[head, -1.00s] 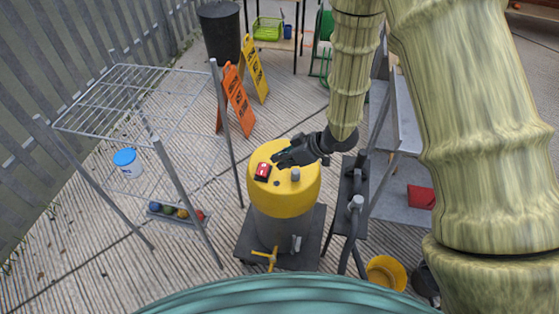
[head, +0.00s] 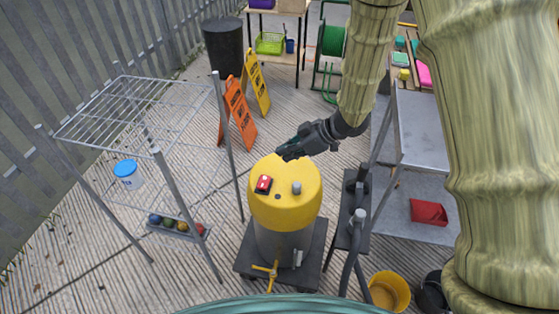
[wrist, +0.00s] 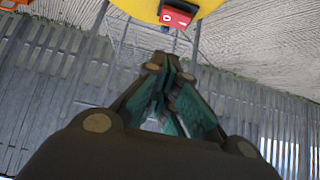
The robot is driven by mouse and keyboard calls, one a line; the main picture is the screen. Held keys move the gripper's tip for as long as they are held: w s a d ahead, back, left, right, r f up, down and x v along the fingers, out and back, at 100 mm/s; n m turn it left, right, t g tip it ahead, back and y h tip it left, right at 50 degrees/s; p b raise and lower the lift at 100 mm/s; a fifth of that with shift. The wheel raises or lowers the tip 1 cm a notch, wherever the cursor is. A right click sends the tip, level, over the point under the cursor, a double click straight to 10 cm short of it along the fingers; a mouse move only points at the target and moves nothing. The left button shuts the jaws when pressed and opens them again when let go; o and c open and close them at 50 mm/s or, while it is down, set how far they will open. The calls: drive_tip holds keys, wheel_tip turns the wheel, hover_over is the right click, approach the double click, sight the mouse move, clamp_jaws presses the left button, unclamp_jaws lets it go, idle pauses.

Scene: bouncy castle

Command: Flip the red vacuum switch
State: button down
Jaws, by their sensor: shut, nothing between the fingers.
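The red vacuum switch (head: 264,183) sits on the left part of the yellow top of the vacuum (head: 285,205), which has a grey body and stands on a dark base. The switch also shows at the top of the wrist view (wrist: 176,15), on the yellow lid. My gripper (head: 284,155) is above the back edge of the yellow lid, behind the switch and apart from it. In the wrist view its fingers (wrist: 165,68) are closed together with nothing between them. A grey knob (head: 297,187) stands on the lid right of the switch.
A wire rack (head: 140,110) stands at the left with a blue-lidded tub (head: 127,173). Orange (head: 238,110) and yellow (head: 257,82) signs stand behind. A dark stand (head: 352,205) and a metal shelf (head: 425,140) are at the right. A yellow bucket (head: 388,290) is at front right.

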drive_tip(key=p, duration=0.2)
hover_over(268, 179)
wheel_tip(268, 179, down, 6)
drive_tip(key=shift+a+f, duration=0.15)
drive_tip(key=shift+f, duration=2.1)
drive_tip(key=shift+p, duration=0.55)
